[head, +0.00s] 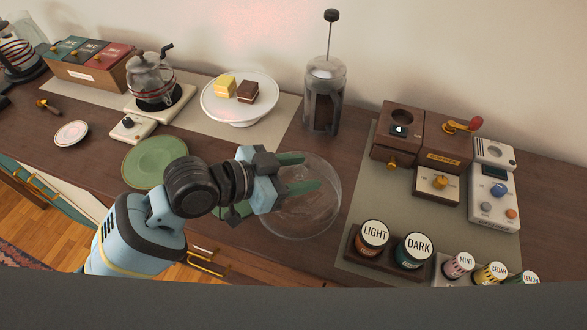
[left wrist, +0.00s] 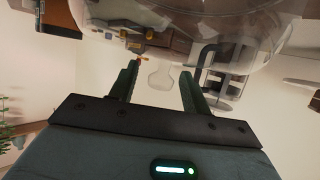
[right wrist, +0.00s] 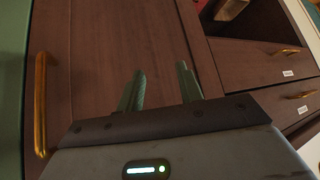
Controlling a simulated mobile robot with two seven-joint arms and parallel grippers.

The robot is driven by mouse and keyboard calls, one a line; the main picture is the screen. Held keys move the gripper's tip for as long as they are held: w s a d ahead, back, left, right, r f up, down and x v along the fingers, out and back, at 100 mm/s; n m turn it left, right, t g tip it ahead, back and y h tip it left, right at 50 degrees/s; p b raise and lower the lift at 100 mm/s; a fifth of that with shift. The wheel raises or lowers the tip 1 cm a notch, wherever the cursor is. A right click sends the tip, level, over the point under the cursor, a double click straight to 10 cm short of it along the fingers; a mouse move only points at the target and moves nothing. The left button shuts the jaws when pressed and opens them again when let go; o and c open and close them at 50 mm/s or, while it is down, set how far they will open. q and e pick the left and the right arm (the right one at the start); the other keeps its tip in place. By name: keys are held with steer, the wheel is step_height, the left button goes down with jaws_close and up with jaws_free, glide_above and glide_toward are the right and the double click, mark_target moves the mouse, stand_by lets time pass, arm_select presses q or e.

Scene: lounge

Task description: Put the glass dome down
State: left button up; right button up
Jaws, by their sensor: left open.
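The clear glass dome (head: 325,215) is on the dark wooden counter, right of the green plate and in front of the French press. My left gripper (head: 298,173) is over it in the head view, with its two green fingers apart. In the left wrist view the dome's body (left wrist: 190,45) fills the top, and its glass knob (left wrist: 160,76) shows between the open fingers (left wrist: 160,80), with gaps at both sides. My right gripper (right wrist: 160,80) shows only in the right wrist view, open and empty, facing the brown cabinet front.
A white cake stand (head: 240,112) holds two cake pieces. A French press (head: 324,100) stands behind the dome. A green plate (head: 155,162) lies to the left. Grinder boxes (head: 398,140) and LIGHT and DARK jars (head: 373,238) stand to the right.

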arm_select(q)
steer(key=shift+r, duration=0.5)
steer(key=v, duration=1.2)
steer(key=shift+f, duration=0.2)
